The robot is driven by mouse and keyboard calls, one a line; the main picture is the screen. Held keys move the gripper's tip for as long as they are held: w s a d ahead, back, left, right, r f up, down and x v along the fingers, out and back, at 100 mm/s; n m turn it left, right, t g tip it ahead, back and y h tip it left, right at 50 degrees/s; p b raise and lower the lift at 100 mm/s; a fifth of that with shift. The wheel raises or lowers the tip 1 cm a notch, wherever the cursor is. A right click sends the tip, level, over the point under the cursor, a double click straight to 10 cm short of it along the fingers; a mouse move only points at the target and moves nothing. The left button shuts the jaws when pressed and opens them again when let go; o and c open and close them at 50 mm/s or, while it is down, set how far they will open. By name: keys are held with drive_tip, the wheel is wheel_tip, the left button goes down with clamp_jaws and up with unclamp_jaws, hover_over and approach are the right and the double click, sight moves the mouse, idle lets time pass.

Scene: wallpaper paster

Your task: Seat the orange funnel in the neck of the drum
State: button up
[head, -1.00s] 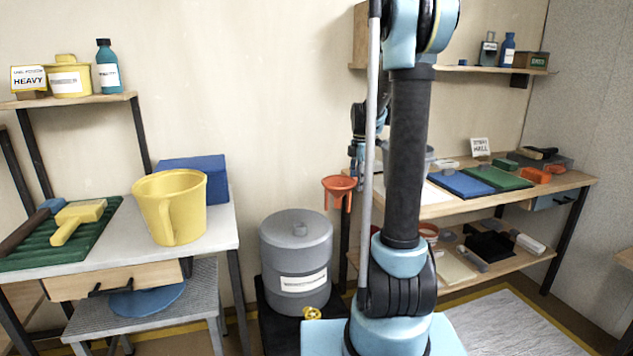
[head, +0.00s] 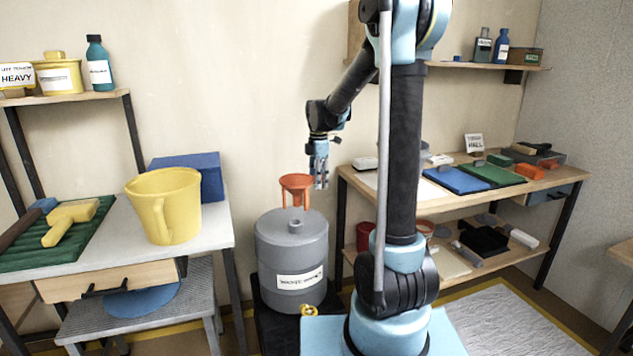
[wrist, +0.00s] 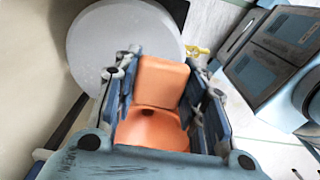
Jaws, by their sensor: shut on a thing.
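The orange funnel (head: 296,182) is upright in the head view, above the grey drum (head: 292,255). Its lower end looks just above the drum's raised neck (head: 295,223), with a small gap between them in the picture. My gripper (head: 320,182) is right of the funnel and shut on it. In the wrist view the funnel (wrist: 158,85) lies between the fingers of my gripper (wrist: 165,95). The drum's round top (wrist: 105,45) shows behind it there, to the upper left. The neck is hidden in that view.
A white table (head: 228,225) with a yellow jug (head: 165,205) stands left of the drum. A wooden workbench (head: 405,210) with pads and tools is on the right. A yellow fitting (head: 309,310) is low at the drum's front. The wall behind the drum is bare.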

drive_tip(key=shift+s+a, duration=0.1)
drive_tip(key=shift+a, duration=0.35)
drive_tip(key=shift+f, duration=4.95)
drive_tip(key=o, duration=1.3)
drive_tip(key=shift+o, duration=0.2)
drive_tip(key=shift+r, duration=0.1)
wheel_tip(320, 180, up, 12)
drive_tip(key=shift+f, duration=0.15)
